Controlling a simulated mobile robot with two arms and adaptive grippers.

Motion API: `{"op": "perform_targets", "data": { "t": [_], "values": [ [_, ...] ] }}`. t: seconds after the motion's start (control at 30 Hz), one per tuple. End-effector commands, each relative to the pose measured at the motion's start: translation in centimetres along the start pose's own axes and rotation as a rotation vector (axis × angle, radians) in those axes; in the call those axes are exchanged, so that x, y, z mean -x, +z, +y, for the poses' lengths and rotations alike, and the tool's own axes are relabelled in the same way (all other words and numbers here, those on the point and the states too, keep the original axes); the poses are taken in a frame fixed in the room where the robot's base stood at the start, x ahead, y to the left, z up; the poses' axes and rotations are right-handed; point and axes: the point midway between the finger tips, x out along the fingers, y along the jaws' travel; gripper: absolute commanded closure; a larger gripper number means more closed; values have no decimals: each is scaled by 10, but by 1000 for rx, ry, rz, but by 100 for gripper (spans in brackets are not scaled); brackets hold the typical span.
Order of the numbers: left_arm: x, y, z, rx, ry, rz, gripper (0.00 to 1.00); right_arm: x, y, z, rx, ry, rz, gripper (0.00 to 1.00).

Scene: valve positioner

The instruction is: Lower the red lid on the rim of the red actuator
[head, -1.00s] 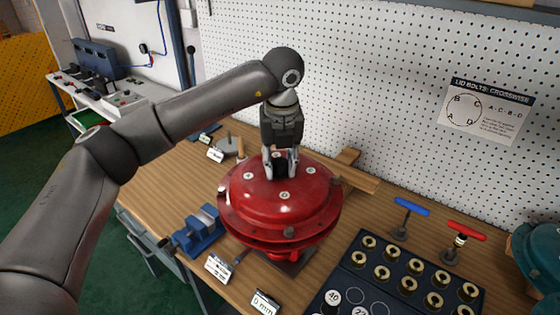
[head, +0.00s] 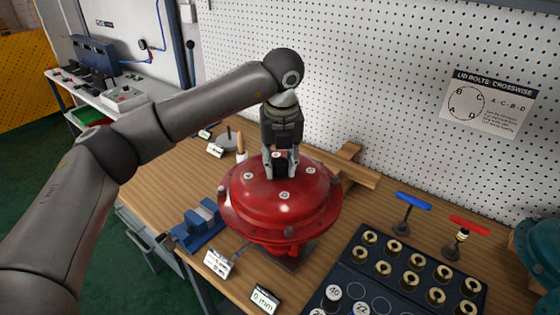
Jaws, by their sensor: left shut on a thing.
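The domed red lid (head: 257,201) has several bolt heads and a dark knob on top. My left gripper (head: 280,172) points down and is shut on that knob. The lid looks level and sits over the red actuator (head: 285,247), whose body shows only as a small part below the lid's front edge. The actuator stands on a dark plate on the workbench. The lid hides the actuator's rim, so I cannot tell whether the two touch. My right gripper is not in view.
A blue vise (head: 200,226) stands left of the actuator and wooden blocks (head: 345,170) lie behind it. A dark tray (head: 345,262) of brass parts is at the front right. Blue-handled (head: 412,201) and red-handled (head: 468,226) tools stand behind the tray. A pegboard wall (head: 370,80) closes the back.

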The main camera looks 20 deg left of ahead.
Motion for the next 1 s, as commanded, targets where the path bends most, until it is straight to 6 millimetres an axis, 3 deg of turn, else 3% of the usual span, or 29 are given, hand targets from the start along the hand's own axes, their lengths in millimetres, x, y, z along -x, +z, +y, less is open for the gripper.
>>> {"op": "perform_targets", "data": {
  "t": [0.37,0.4,0.6,0.87,1.0],
  "values": [
    [-1,0,0,1,-4,-4,100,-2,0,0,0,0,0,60],
    [-1,0,0,1,-4,-4,68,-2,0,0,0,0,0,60],
    [-2,0,0,0,-3,-2,44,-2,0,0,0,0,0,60],
    [-6,-1,0,-1,4,3,44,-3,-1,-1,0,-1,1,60],
    [2,-1,0,0,1,1,44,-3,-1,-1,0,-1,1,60]
  ]
}}
